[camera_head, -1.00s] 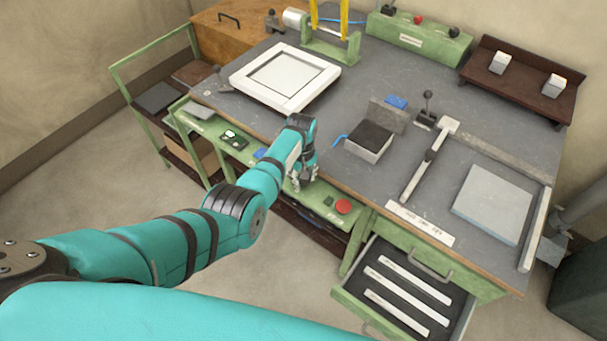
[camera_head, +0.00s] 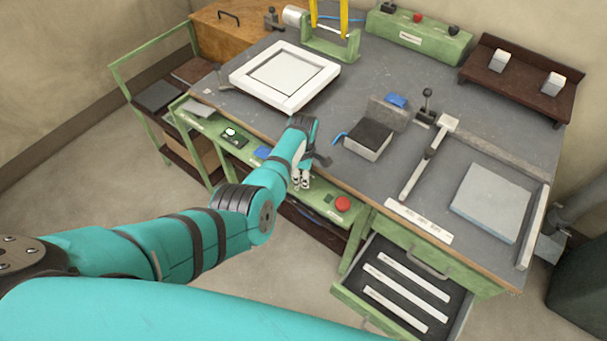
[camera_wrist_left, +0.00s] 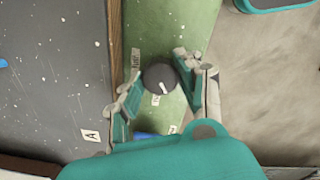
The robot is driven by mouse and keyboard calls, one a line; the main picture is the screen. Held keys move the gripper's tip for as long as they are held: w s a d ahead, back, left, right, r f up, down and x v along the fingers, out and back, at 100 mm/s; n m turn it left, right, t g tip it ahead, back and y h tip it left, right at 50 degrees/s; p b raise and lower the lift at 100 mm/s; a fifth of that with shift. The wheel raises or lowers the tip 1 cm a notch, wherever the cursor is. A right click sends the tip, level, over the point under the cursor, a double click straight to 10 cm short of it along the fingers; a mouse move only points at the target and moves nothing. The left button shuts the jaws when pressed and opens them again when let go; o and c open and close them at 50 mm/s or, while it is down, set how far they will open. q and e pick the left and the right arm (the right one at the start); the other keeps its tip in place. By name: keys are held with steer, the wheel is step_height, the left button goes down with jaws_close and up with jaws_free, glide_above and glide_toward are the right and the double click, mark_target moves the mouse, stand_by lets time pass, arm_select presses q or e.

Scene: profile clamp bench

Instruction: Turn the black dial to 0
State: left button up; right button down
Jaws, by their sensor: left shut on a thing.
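The black dial (camera_wrist_left: 160,77) is a round knob with a white pointer mark, on the green front panel (camera_wrist_left: 152,35). In the left wrist view it sits between the two fingers of my left gripper (camera_wrist_left: 158,84), which are shut on it. Small white labels are on the panel near the dial, too small to read surely. In the head view my left gripper (camera_head: 301,181) is at the green panel along the bench's front edge and hides the dial. My right gripper is not in view.
A red button (camera_head: 343,204) is on the panel, right of my left gripper. An open drawer (camera_head: 350,310) with white strips juts out at the lower right.

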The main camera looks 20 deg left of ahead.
arm_select(q)
steer(key=n+b, duration=0.1)
steer(key=n, duration=0.4)
steer(key=shift+w+n, duration=0.1)
steer(key=shift+n, duration=0.2)
steer(key=n+b, duration=0.1)
steer(key=n, duration=0.4)
steer(key=shift+n+b, duration=0.3)
steer(key=shift+n, duration=0.1)
steer(key=o, duration=1.1)
steer(key=shift+o, duration=0.2)
steer(key=shift+r, duration=0.1)
